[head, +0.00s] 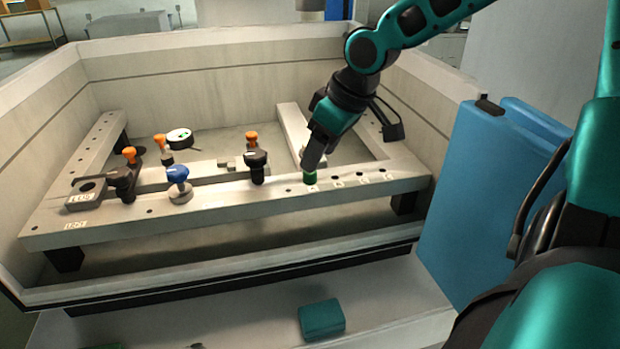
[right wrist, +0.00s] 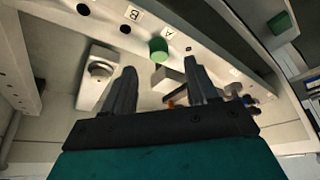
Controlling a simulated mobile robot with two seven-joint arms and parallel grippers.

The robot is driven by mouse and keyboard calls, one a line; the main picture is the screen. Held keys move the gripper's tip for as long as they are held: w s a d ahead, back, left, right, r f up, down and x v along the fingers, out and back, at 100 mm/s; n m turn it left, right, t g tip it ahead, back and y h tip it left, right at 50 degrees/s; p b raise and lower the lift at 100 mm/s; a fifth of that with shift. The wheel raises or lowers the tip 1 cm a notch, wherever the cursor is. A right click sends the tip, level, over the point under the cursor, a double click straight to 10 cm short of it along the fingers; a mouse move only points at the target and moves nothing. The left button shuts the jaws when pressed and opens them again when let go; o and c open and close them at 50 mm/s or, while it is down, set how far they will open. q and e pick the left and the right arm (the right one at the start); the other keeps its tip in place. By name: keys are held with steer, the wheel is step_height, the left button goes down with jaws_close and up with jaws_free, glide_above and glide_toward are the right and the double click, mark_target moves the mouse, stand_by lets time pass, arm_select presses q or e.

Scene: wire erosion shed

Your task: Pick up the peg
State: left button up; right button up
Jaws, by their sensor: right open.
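The green peg (head: 310,177) stands upright in the front bar of the pale frame, beside a row of small holes. In the right wrist view the green peg (right wrist: 158,46) shows its round top, next to a label marked A. My right gripper (head: 312,160) is directly above the peg and hides part of it. In the right wrist view my right gripper (right wrist: 159,68) has its two fingers apart and nothing between them; the peg appears just beyond the fingertips. Whether a finger touches it I cannot tell. My left gripper is not in view.
The pale frame (head: 240,203) sits inside a walled tank. A blue knob (head: 178,174), a black knob (head: 257,160) and orange knobs (head: 130,153) rise from it to the left. A blue container (head: 480,200) stands at the right. A green box (head: 321,319) lies in front.

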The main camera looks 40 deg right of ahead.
mark_target(309, 179)
steer(key=shift+b+x, duration=0.3)
steer(key=shift+x, duration=2.05)
steer(key=shift+d, duration=0.1)
jaws_close()
